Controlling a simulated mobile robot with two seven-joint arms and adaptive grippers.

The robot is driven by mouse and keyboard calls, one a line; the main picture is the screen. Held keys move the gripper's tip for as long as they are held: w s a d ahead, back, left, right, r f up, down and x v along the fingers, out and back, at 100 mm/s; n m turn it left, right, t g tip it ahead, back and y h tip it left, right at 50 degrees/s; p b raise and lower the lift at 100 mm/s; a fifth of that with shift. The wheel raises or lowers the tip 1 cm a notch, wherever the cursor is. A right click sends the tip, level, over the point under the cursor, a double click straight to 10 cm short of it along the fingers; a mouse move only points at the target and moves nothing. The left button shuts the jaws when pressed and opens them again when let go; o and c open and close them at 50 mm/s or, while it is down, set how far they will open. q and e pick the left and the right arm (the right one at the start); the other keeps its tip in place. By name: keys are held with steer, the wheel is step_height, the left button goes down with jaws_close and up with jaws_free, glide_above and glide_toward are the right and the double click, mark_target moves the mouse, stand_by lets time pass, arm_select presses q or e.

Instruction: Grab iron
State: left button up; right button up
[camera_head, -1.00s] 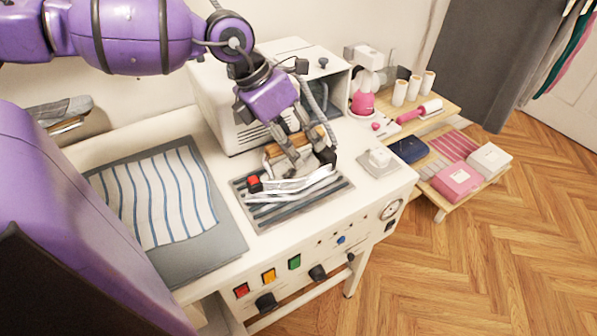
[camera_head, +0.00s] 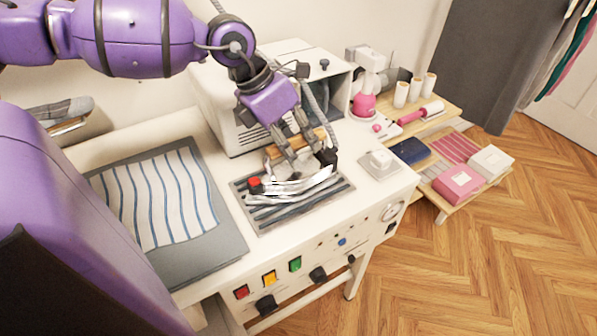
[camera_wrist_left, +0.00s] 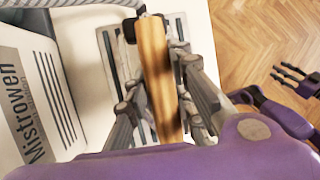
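The iron (camera_head: 300,186) has a silver body, a wooden handle and a red knob. It sits on the slatted metal rest (camera_head: 262,219) on the white ironing station. My left gripper (camera_head: 304,150) points down at the iron, its fingers on both sides of the handle. In the left wrist view the wooden handle (camera_wrist_left: 154,65) runs between the fingers. I cannot tell whether they press on it, as the handle hides part of the fingertips. My right gripper (camera_wrist_left: 296,80) shows at the right of the left wrist view, fingers spread, empty.
A white boxy machine (camera_head: 238,115) stands close behind my left gripper. A striped cloth (camera_head: 160,200) lies on a grey pad at the left. A small white block (camera_head: 381,158) sits right of the iron. A low wooden shelf (camera_head: 445,110) holds sewing goods.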

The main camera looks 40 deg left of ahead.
arm_select(q)
jaws_close()
steer(key=shift+w+r, duration=0.15)
